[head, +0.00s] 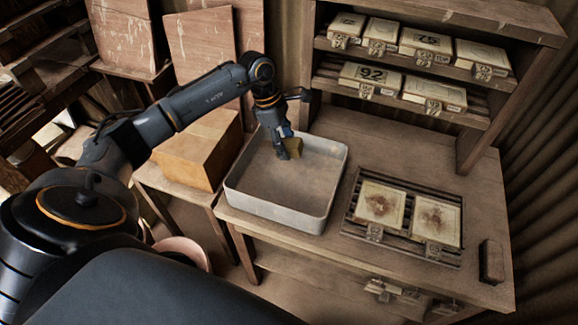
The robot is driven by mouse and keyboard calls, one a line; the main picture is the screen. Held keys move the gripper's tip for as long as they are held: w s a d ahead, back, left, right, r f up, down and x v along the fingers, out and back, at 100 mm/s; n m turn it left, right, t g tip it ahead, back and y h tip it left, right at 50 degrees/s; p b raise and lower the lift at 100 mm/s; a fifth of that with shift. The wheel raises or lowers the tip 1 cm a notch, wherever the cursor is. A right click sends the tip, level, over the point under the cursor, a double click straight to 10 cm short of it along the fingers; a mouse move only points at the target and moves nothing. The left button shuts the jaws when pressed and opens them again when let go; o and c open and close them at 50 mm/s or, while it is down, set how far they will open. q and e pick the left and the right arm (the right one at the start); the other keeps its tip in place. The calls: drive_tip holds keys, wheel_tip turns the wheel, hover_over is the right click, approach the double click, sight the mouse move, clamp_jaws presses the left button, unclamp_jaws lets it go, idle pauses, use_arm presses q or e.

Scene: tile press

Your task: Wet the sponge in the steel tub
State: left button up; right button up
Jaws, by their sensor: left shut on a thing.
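The steel tub (277,211) is a shallow, light grey rectangular tray at the left end of the wooden bench. My left gripper (286,153) is over the inside of the tub, pointing down. It is shut on the sponge (293,147), a small yellowish-tan block. I cannot tell from this angle whether the sponge touches water or the tub floor. The inside of the tub looks brownish grey, and any water level is hard to make out. My right gripper is not in view.
Two stained square tiles (381,203) lie on a slatted rack right of the tub. A dark block (492,262) sits at the bench's right end. A shelf (455,74) with numbered tiles stands behind. A cardboard-coloured box (197,150) is left of the tub.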

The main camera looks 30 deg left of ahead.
sight(290, 144)
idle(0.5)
use_arm(q)
drive_tip(key=shift+r+p, duration=0.9)
drive_tip(key=shift+r, duration=1.15)
